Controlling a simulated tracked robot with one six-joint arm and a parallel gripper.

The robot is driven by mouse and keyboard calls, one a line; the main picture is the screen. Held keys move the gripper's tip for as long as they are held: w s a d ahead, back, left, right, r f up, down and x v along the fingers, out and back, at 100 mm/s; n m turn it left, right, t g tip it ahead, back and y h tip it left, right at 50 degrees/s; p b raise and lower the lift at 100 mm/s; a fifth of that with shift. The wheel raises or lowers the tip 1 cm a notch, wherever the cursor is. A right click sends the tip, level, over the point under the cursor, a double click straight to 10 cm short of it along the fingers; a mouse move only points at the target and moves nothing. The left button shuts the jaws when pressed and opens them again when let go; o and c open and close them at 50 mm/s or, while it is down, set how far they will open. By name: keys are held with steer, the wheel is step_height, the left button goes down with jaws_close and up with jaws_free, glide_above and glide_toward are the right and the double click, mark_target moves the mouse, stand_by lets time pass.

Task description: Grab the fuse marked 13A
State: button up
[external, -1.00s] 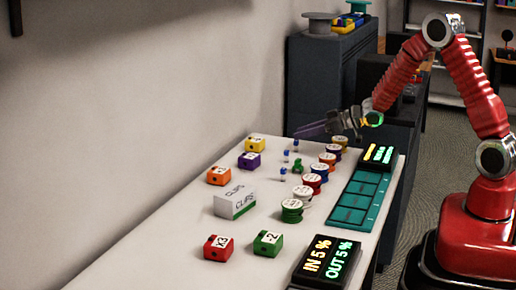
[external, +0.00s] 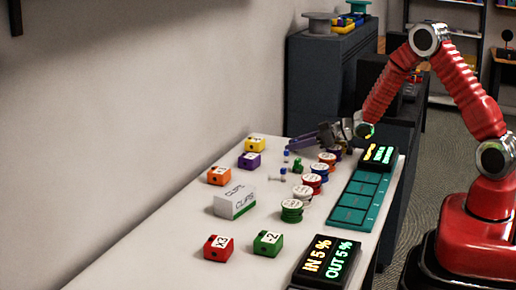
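Several small pieces stand or lie in the middle of the white table, in the external view. One is blue (external: 286,154), one is green (external: 298,165), and pale ones lie nearer the camera (external: 272,178). They are too small for any 13A marking to be read, so I cannot tell which is the fuse. My gripper (external: 294,146) reaches in from the right, low over the table's far part, close behind the blue and green pieces. Its fingers are small and dark; I cannot tell whether they are open or hold anything.
A row of round labelled stacks (external: 292,211) runs along the table's right half. A teal tray (external: 351,215) lies beside it, between two lit displays (external: 327,262). A white box (external: 235,201) and coloured numbered blocks (external: 218,248) stand on the left. The near left tabletop is clear.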

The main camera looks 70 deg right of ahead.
steer(key=shift+c, duration=0.4)
jaws_close()
